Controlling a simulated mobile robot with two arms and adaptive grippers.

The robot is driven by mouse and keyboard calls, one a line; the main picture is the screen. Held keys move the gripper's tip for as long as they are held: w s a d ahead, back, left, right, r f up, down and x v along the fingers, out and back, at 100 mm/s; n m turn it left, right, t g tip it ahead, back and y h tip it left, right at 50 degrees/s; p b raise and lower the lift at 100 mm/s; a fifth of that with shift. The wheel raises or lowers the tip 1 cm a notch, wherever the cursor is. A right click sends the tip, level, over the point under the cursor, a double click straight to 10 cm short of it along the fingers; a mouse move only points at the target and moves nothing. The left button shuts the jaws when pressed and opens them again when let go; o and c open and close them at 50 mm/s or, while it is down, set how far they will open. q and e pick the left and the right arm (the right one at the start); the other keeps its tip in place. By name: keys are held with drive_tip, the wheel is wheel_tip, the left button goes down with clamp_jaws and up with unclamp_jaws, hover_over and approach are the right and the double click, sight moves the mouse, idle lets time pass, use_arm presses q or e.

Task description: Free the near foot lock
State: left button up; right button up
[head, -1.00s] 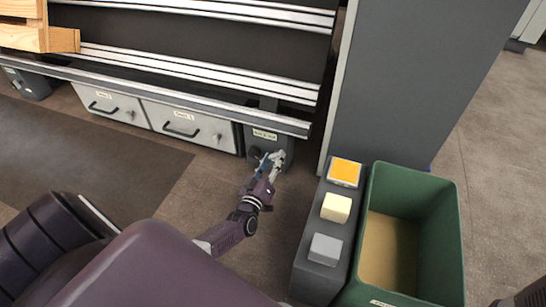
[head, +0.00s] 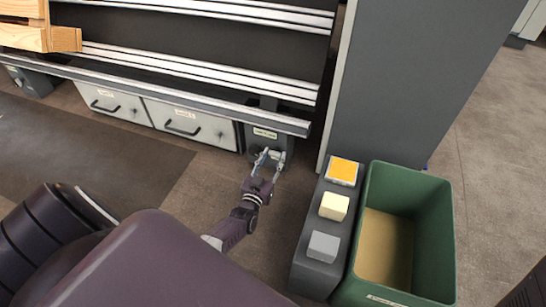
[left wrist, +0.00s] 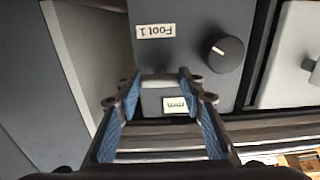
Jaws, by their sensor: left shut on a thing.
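The near foot is a dark grey block (head: 284,142) under the right end of the rail. My left gripper (head: 270,156) is at the front of this foot. In the wrist view its blue-padded fingers (left wrist: 160,92) stand apart, on both sides of a pale grey piece (left wrist: 160,82), and grip it. The knob is beside the gripper, outside the fingers. My right gripper is not seen.
Two drawers (head: 190,127) are left of the foot. A tall grey cabinet (head: 410,80) stands to the right. In front of it are a dark pedestal (head: 315,277) with orange, cream and grey buttons, and a green bin (head: 440,240). The floor left of the gripper is clear.

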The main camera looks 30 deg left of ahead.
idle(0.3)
use_arm(q)
drive_tip(key=o, duration=1.2)
drive_tip(key=shift+c, duration=0.2)
drive_tip(key=shift+r, duration=4.95)
